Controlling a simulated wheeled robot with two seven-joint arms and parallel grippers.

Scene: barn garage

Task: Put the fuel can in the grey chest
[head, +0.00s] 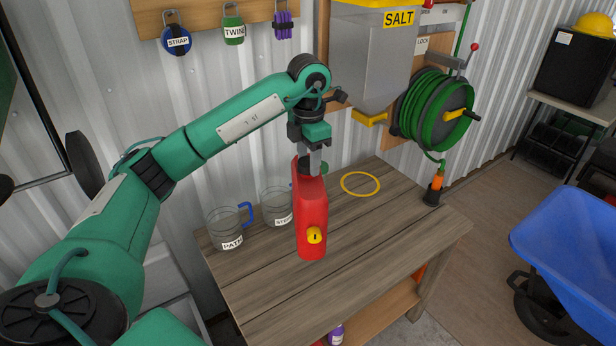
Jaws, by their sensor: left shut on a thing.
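My left gripper (312,165) points down from above and is shut on the top of the can. The can hides most of the fingertips. I cannot tell whether the can's bottom touches the bench top. I cannot make out a grey chest for certain; a pale grey boxy thing (172,285) shows partly behind my left arm, left of the bench. My right gripper is not in view.
Two clear labelled mugs, PATH (229,228) and another (276,205), stand left of the can. A yellow ring (360,184) lies at the back. A hose reel (440,108) and SALT bin (370,60) hang on the wall. A blue wheelbarrow (570,250) stands right.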

